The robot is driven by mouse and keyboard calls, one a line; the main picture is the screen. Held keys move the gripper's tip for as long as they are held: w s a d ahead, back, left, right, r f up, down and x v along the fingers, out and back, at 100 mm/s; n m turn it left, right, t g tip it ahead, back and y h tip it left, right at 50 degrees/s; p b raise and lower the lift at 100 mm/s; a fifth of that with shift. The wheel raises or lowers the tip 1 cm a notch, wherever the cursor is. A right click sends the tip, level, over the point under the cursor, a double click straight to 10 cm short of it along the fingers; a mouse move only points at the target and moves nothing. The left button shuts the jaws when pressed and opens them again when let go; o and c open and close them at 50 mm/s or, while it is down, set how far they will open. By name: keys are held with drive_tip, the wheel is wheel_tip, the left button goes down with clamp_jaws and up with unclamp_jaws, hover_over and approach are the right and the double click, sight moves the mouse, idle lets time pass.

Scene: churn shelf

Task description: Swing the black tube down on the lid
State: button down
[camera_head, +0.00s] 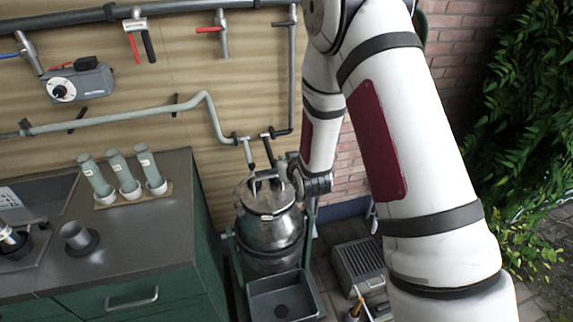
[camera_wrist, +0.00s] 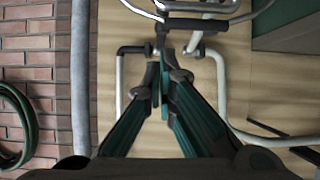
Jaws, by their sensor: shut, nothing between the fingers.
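A steel churn (camera_head: 270,232) stands beside the counter, with its lid (camera_head: 267,205) on top. I cannot tell which is meant. My gripper (camera_head: 288,170) is above the right side of the lid, close to the tubes, partly hidden by its own wrist. In the wrist view my gripper (camera_wrist: 160,75) is shut and empty, its tips near a black elbow (camera_wrist: 133,50) on a pale pipe. Contact is unclear.
A dark tray (camera_head: 283,298) and a grilled box (camera_head: 358,262) stand in front and right. A pale pipe (camera_head: 140,117) and valves line the wall.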

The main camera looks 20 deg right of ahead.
drive_tip(key=shift+v, duration=0.95)
drive_tip(key=s+r+g, duration=0.2)
drive_tip(key=s+r, duration=0.4)
drive_tip(key=r, duration=0.3)
drive_tip(key=s+r+g, duration=0.1)
drive_tip(key=s+r, duration=0.5)
drive_tip(key=r, duration=0.4)
drive_tip(key=s+r+g, duration=0.1)
drive_tip(key=s+r, duration=0.2)
drive_tip(key=s, duration=0.8)
drive_tip(key=s+r+g, duration=0.2)
drive_tip(key=s+r, duration=0.2)
drive_tip(key=s, duration=0.8)
drive_tip(key=shift+s+d+g, duration=0.25)
drive_tip(key=shift+g, duration=0.05)
